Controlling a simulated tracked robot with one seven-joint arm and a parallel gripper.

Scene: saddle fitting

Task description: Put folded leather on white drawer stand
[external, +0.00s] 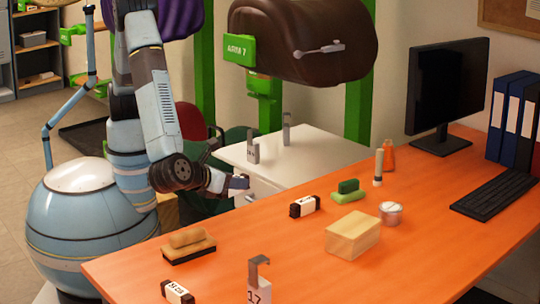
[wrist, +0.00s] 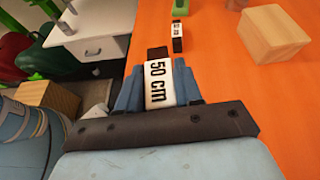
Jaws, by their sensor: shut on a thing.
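My gripper (external: 236,184) is shut on a folded leather (wrist: 158,84), a dark strip with a white band marked "50 cm". In the external view the leather (external: 240,182) shows only as a small dark shape at the fingertips. In the wrist view the fingers of my gripper (wrist: 160,92) lie on both sides of it, above the desk's left edge. The white drawer stand (external: 315,152) is beyond my gripper, beside the desk. Two labelled grey metal pieces (external: 287,130) stand on its left and back part. It also shows at the wrist view's upper left (wrist: 92,36).
The orange desk (external: 400,260) holds two other labelled dark pieces (external: 305,206), a wooden block (external: 353,236), a brush (external: 188,245) and a metal piece marked 17 (external: 259,285). A brown saddle (external: 305,45) hangs above the stand. The stand's front and right top is clear.

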